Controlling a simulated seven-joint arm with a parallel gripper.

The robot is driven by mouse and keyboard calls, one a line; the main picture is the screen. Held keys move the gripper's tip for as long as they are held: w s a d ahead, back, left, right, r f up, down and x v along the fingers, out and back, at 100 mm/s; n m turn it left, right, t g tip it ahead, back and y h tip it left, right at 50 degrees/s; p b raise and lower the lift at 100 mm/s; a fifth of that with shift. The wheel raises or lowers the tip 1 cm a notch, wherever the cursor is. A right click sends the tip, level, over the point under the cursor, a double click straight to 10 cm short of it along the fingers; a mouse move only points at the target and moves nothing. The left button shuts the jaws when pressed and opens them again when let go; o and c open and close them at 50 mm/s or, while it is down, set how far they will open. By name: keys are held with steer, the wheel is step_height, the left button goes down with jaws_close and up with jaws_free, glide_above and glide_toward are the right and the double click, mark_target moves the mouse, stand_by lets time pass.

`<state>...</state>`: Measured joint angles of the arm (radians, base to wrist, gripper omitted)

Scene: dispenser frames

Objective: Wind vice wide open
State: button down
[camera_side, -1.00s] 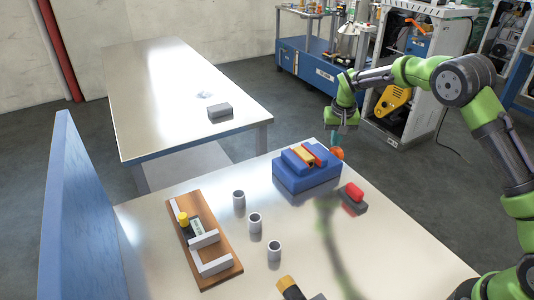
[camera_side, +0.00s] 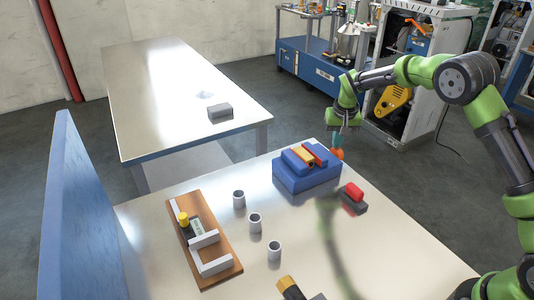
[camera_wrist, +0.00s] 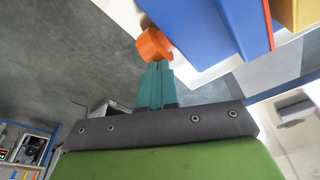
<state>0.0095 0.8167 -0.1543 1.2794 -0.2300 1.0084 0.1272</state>
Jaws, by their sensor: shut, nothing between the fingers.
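The blue vice (camera_side: 305,178) stands at the far edge of the near table. A yellow-orange piece (camera_side: 303,155) lies between its red-edged jaws on top. The vice's orange knob (camera_side: 338,154) sticks out at its right end. My gripper (camera_side: 338,146) points down at the knob, partly in front of it. In the wrist view the teal fingers (camera_wrist: 157,66) are together, with nothing between them. Their tips are right by the orange knob (camera_wrist: 154,44), and I cannot tell whether they touch it. The blue vice body (camera_wrist: 215,25) is beside it. The jaw gap is hard to judge.
A red-topped grey block (camera_side: 354,197) lies right of the vice. Several grey cups (camera_side: 255,222) and a wooden board with fittings (camera_side: 207,240) stand to the left. A yellow-and-black object (camera_side: 289,287) is at the front. A blue panel (camera_side: 82,215) borders the table's left side.

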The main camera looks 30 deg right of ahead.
steer(key=shift+s+a+f, duration=0.15)
steer(key=shift+s+f, duration=0.15)
steer(key=shift+s, duration=0.4)
stand_by(0.3)
steer(key=shift+r, duration=0.2)
stand_by(0.4)
steer(key=shift+s, duration=0.3)
steer(key=shift+r, duration=0.1)
stand_by(0.3)
steer(key=shift+r, duration=0.75)
steer(key=shift+w, duration=0.1)
steer(key=shift+w, duration=1.2)
steer(key=shift+x, duration=0.95)
